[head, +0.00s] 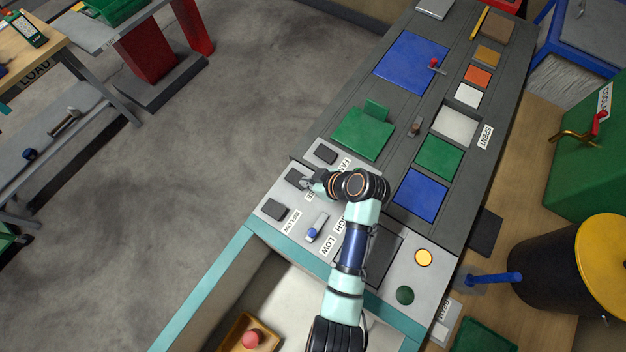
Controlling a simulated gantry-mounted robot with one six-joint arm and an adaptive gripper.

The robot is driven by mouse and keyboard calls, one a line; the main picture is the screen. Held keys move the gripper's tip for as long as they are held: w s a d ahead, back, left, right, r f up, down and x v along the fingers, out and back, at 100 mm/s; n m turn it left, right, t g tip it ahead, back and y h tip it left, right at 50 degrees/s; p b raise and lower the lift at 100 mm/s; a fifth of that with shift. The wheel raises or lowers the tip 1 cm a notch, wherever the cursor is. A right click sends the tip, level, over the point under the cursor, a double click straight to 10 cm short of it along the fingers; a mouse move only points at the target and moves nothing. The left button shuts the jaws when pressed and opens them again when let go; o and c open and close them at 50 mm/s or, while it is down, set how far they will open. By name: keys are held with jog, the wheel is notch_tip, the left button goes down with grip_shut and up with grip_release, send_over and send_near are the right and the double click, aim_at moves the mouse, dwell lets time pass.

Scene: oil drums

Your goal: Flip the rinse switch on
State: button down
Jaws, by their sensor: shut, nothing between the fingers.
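The rinse switch (293,175) is a dark rocker on the pale control panel, the middle one of a row of three. Its label is partly covered by my arm, with only the last letters showing. My gripper (307,182) is just to the right of this switch, its fingers shut and empty. The fingertips are small in the view, and I cannot tell whether they touch the switch. The tilt of the rocker is too small to read.
The fan switch (325,154) sits above and the inflow switch (274,209) below. A blue-knobbed high-low lever (314,232) stands close by. A green block (363,134) lies beyond the panel. Yellow (424,257) and green (405,295) buttons are to the right.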

jog(key=shift+r+p, duration=0.75)
jog(key=shift+r, duration=0.05)
jog(key=shift+r, duration=0.2)
jog(key=p+v, duration=0.5)
jog(key=v, duration=0.7)
jog(key=shift+s+d+r, duration=0.15)
jog(key=shift+d+r, duration=0.05)
jog(key=shift+r, duration=0.15)
